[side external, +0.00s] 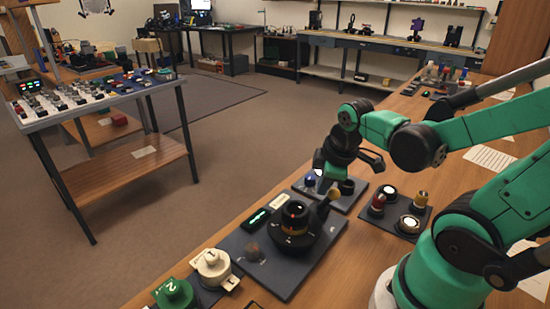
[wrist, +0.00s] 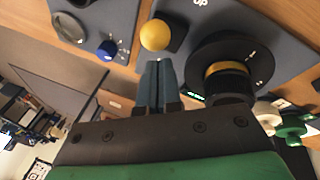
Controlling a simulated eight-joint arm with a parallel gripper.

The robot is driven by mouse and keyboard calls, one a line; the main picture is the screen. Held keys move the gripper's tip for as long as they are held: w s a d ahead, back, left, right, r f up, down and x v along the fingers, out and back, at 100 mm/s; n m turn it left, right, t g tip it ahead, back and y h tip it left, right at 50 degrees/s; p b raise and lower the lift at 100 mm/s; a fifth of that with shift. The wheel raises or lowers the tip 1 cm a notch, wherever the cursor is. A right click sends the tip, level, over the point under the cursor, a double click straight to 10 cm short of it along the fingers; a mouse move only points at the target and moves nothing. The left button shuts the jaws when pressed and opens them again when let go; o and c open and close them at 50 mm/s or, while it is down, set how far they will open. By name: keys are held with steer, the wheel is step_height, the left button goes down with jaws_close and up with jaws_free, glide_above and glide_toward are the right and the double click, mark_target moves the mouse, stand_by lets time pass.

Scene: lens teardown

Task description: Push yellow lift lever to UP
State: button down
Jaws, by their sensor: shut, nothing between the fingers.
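The yellow lift lever shows in the wrist view as a round yellow knob (wrist: 155,35) on a dark base, seen nearly end-on. An UP label (wrist: 200,3) is printed on the grey plate to its right in that view. My gripper (wrist: 158,64) is shut and empty, with its fingertips close to the knob's edge; I cannot tell whether they touch. The lever's exact tilt is not clear.
A black lens barrel with a yellow ring (side external: 295,222) stands close to the lever on the grey plate (side external: 285,280). A blue knob (wrist: 107,49) sits on a neighbouring plate. Cream (side external: 212,265) and green (side external: 174,293) knobs stand in front. A red and yellow button panel (side external: 405,228) is right.

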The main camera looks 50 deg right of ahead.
steer(key=shift+w+a+r, duration=0.15)
steer(key=shift+w, duration=0.2)
steer(key=a+v, duration=0.2)
steer(key=v, duration=0.9)
steer(key=w+a+f+m+t, duration=0.1)
steer(key=w+a+f+m+t+y, duration=0.1)
steer(key=w+f+m, duration=0.1)
steer(key=w+a+f+m+t, duration=0.1)
steer(key=w+a+m, duration=0.1)
steer(key=shift+w+f, duration=0.1)
steer(key=shift+f, duration=0.1)
steer(key=shift+w+a+f+m+t+y, duration=0.2)
steer(key=shift+a+m+t+y, duration=0.15)
steer(key=shift+m+t, duration=0.2)
